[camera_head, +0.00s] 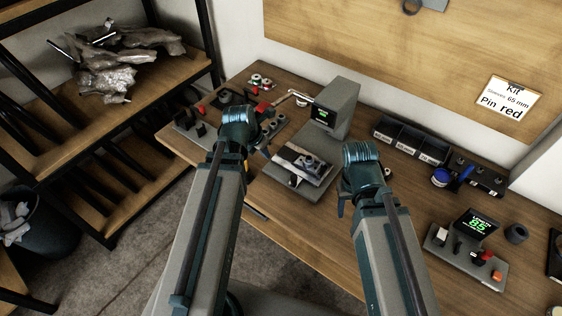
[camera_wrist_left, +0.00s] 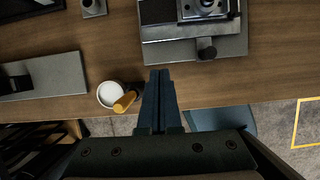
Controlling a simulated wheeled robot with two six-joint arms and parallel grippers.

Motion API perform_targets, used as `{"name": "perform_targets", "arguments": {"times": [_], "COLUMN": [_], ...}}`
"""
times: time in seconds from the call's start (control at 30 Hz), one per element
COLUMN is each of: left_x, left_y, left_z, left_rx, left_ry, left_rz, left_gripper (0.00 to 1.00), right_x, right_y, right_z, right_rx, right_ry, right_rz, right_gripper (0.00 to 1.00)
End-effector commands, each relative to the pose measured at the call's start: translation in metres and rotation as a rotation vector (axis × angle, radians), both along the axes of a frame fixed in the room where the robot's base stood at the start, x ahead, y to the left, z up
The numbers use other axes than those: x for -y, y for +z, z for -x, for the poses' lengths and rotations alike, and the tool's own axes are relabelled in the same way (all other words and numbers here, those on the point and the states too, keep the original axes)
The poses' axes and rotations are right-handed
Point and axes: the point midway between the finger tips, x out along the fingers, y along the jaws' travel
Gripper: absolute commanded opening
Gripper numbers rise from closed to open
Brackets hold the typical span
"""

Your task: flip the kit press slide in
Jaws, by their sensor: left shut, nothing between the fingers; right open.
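The kit press (camera_head: 339,106) is a grey upright unit with a lit green display, standing at the back of the wooden table. Its slide (camera_head: 300,170) carries a metal fixture on a grey base plate in front of the press. The plate and fixture (camera_wrist_left: 195,49) show at the top of the left wrist view, with a dark knob (camera_wrist_left: 206,48) on the near side. My left gripper (camera_wrist_left: 160,73) is shut and empty, its fingertips just short of the plate's near edge in the picture. My right gripper (camera_head: 343,205), mostly hidden by its wrist, is open right of the slide.
A white cup (camera_wrist_left: 110,94) with an orange-handled thing lies left of the left fingers. Black bins (camera_head: 410,140) stand behind on the right. A scale reading 85 (camera_head: 474,226) is at front right. A card (camera_head: 508,102) reads "Kit, 65 mm, Pin red".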

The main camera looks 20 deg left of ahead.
Motion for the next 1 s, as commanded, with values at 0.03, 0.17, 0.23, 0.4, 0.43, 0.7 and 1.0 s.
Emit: {"name": "perform_targets", "arguments": {"times": [0.03,0.17,0.23,0.4,0.43,0.7,1.0], "left_x": [-0.001,-0.002,-0.002,-0.001,-0.001,0.000,0.005], "left_y": [0.000,0.000,0.000,0.000,-0.001,-0.015,-0.053], "left_z": [-0.001,-0.001,-0.001,-0.001,-0.001,-0.005,-0.019], "left_rx": [0.001,0.001,0.001,0.000,0.000,0.000,0.000], "left_ry": [0.015,0.025,0.024,0.022,0.022,0.020,0.020], "left_rz": [0.006,0.010,0.009,0.008,0.008,0.007,0.007], "left_gripper": [0.00,0.00,0.00,0.00,0.00,0.00,0.00], "right_x": [0.000,0.000,0.000,0.000,0.000,0.000,0.000], "right_y": [0.000,0.000,0.000,-0.001,-0.001,-0.015,-0.053], "right_z": [0.000,0.000,0.000,0.000,0.000,0.000,0.000], "right_rx": [0.000,0.000,0.000,0.000,0.000,0.000,0.000], "right_ry": [0.000,0.000,0.000,0.000,0.000,0.000,0.000], "right_rz": [0.000,0.000,0.000,0.000,0.000,0.000,0.000], "right_gripper": [0.50,0.50,0.50,0.50,0.50,0.50,0.50]}}
